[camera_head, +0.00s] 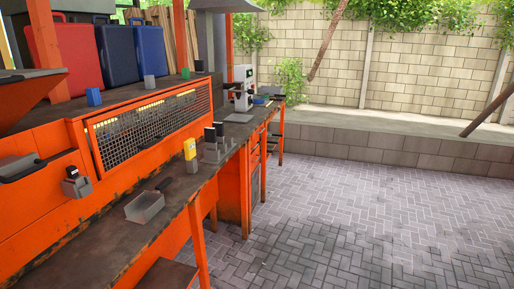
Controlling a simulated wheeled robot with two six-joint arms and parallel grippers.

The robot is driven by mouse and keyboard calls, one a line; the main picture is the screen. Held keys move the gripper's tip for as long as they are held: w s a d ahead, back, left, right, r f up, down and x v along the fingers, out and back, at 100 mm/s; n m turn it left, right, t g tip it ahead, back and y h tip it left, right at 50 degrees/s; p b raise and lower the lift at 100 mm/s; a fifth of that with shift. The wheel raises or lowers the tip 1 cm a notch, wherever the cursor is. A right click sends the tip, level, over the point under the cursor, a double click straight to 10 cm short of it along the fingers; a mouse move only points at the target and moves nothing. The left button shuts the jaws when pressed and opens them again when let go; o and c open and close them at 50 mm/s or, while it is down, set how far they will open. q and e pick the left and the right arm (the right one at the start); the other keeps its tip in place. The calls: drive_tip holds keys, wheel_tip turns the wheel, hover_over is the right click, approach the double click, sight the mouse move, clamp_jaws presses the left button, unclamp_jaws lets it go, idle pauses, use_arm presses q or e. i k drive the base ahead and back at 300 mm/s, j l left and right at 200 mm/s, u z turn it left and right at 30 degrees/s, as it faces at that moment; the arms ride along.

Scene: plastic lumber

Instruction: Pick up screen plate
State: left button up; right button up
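The clearest screen-like thing is a dark wire-mesh panel (150,130) in an orange frame. It is set upright in the back of the orange workbench, with yellowish items partly visible behind it. I cannot tell whether this is the screen plate or whether a smaller piece on the bench is. A grey block stand (212,152) on the bench holds upright dark pieces, and a yellow-topped piece (190,149) stands beside it. Neither of my grippers shows in the head view.
A white machine (243,88) stands at the far end. Red (65,55) and blue (117,53) cases stand on the upper shelf. The paved floor (350,215) to the right is clear.

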sight(199, 65)
drive_tip(key=i+z, duration=0.5)
drive_tip(key=i, duration=1.2)
drive_tip(key=i+u, duration=0.4)
drive_tip(key=i+l+u, duration=0.15)
drive_tip(key=i+u, duration=0.2)
drive_tip(key=i+l+u, duration=0.2)
drive_tip(key=u, duration=0.2)
drive_tip(key=i+l+u, duration=0.4)
drive_tip(key=k+j, duration=0.05)
